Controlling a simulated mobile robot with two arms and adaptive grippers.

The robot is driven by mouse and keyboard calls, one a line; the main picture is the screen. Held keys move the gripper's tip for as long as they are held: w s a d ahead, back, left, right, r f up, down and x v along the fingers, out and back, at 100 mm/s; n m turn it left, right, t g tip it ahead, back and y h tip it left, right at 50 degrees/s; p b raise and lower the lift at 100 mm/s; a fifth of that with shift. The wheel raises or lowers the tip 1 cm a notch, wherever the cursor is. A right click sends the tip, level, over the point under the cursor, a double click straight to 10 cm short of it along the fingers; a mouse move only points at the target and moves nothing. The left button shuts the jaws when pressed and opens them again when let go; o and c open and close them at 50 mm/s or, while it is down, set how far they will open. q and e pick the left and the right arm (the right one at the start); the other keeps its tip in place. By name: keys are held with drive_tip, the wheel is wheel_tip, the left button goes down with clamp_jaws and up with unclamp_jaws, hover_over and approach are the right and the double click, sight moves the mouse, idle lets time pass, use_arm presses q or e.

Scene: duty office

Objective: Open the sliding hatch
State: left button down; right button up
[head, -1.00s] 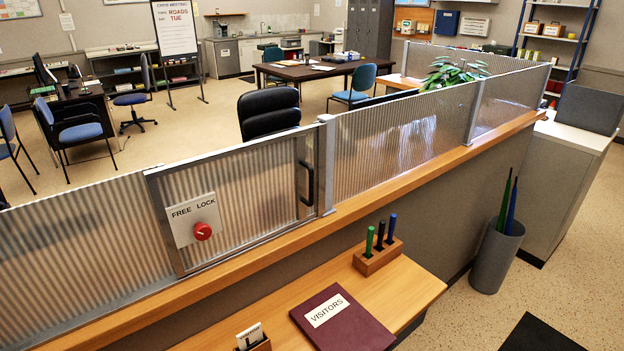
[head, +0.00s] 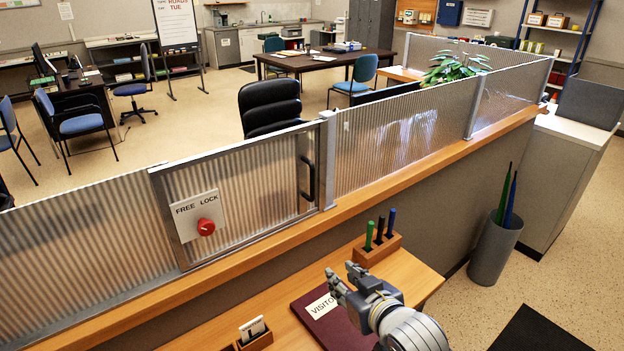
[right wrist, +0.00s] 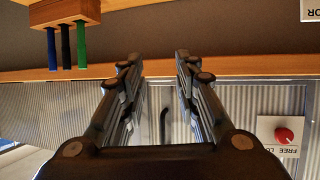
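The sliding hatch (head: 245,188) is a framed ribbed translucent panel in the counter screen, and it stands closed against the post (head: 328,160). Its dark upright handle (head: 309,180) is near its right edge. A plate marked FREE and LOCK (head: 197,214) carries a red knob (head: 206,227); the knob also shows in the right wrist view (right wrist: 284,136). My right gripper (head: 342,276) is open and empty above the visitors book, in front of and below the hatch. In the right wrist view the handle (right wrist: 163,126) shows between its spread fingers (right wrist: 158,65). My left gripper is not in view.
The wooden ledge (head: 440,165) runs along the screen's foot. On the lower desk are the dark red visitors book (head: 312,318), a pen block (head: 378,250) and a card holder (head: 254,337). A grey bin (head: 495,252) stands on the floor at right.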

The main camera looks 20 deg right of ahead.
sight(313, 181)
drive_tip(key=w+r+t+y, duration=0.2)
drive_tip(key=w+r+t, duration=0.4)
drive_tip(key=r, duration=0.8)
drive_tip(key=shift+g, duration=0.6)
drive_tip(key=shift+w+a+p, duration=0.25)
drive_tip(key=shift+w+p, duration=0.35)
drive_tip(key=shift+w, duration=1.35)
drive_tip(key=shift+w+a+p, duration=0.3)
drive_tip(key=shift+w+p, duration=0.3)
drive_tip(key=shift+w, duration=1.35)
drive_tip(key=shift+w+a+p, duration=0.25)
drive_tip(key=shift+w+p, duration=0.35)
drive_tip(key=shift+w, duration=1.35)
drive_tip(key=shift+f, duration=0.1)
clamp_jaws()
